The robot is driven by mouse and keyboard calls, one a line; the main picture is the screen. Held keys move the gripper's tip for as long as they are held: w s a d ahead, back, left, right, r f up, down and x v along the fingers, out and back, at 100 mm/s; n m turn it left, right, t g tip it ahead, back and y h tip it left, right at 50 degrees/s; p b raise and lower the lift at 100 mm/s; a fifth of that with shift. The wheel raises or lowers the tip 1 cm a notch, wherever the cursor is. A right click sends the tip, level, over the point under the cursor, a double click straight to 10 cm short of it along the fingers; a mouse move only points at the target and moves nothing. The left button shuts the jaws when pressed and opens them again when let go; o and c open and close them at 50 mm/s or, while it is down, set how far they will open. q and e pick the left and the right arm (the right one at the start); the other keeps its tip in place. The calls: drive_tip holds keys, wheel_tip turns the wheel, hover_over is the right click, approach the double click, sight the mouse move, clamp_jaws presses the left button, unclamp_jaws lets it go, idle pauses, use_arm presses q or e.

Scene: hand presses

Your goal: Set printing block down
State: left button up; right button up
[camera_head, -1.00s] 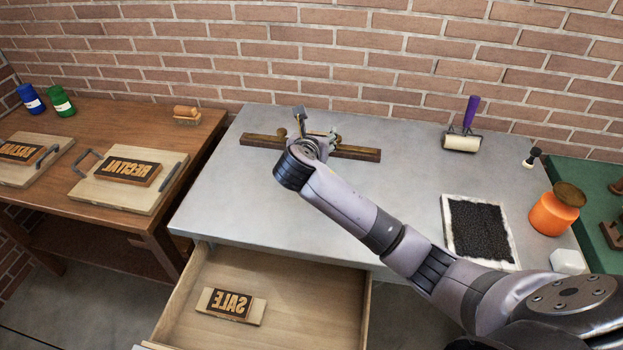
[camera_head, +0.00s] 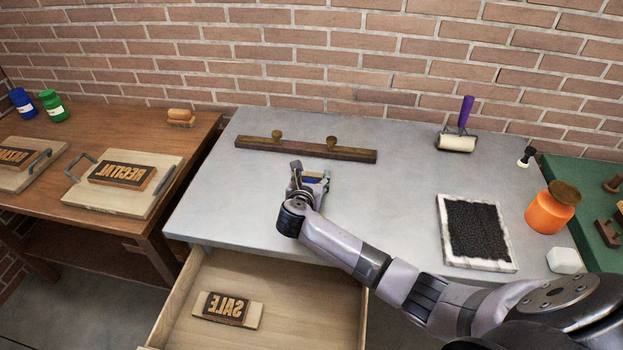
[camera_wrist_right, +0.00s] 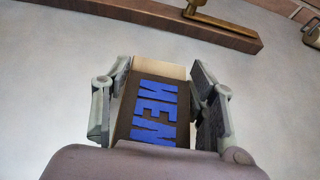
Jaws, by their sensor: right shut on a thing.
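The printing block (camera_wrist_right: 155,105) is a dark block with raised blue letters and a pale wooden end, seen in the right wrist view. My right gripper (camera_wrist_right: 155,95) is shut on it, with one finger along each long side. In the head view my right gripper (camera_head: 314,182) is over the left part of the grey table (camera_head: 380,195), in front of the wooden bar. Only a little of the block shows there, and I cannot tell whether it touches the table. My left gripper is not in view.
A wooden bar (camera_head: 300,150) with two brass knobs lies at the back of the table. A black ink pad (camera_head: 478,228), a roller (camera_head: 457,142) and an orange jar (camera_head: 548,212) are on the right. An open drawer (camera_head: 285,290) holds a SALE block (camera_head: 226,308).

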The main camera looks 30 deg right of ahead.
drive_tip(key=o, duration=1.3)
drive_tip(key=v, duration=1.2)
drive_tip(key=shift+r, duration=0.1)
